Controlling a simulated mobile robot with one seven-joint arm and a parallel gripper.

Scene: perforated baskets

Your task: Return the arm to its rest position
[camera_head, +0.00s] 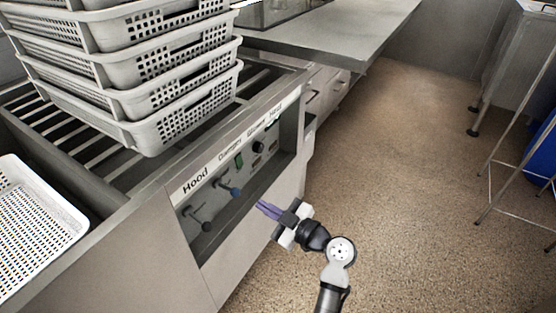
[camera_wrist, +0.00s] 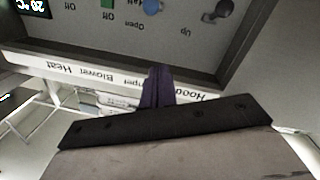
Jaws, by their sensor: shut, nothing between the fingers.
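My gripper (camera_head: 266,209) is in front of the recessed control panel (camera_head: 222,203) of the metal counter, with its purple fingers pointing left toward the panel. The fingers (camera_wrist: 157,88) lie together in the wrist view, shut with nothing between them. A blue knob (camera_head: 235,191) on the panel is near the fingertips, with a visible gap in the head view. The wrist view shows the panel upside down, with the blue knob (camera_wrist: 152,6), a green switch (camera_wrist: 107,3) and a dark knob (camera_wrist: 222,9). My arm reaches up from the bottom of the head view.
Stacked perforated baskets (camera_head: 133,134) stand on the slatted counter (camera_head: 62,127) at left. Another white basket (camera_head: 40,222) is at the lower left. A metal-framed stand (camera_head: 490,175) is at right. The speckled floor (camera_head: 420,200) between is clear.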

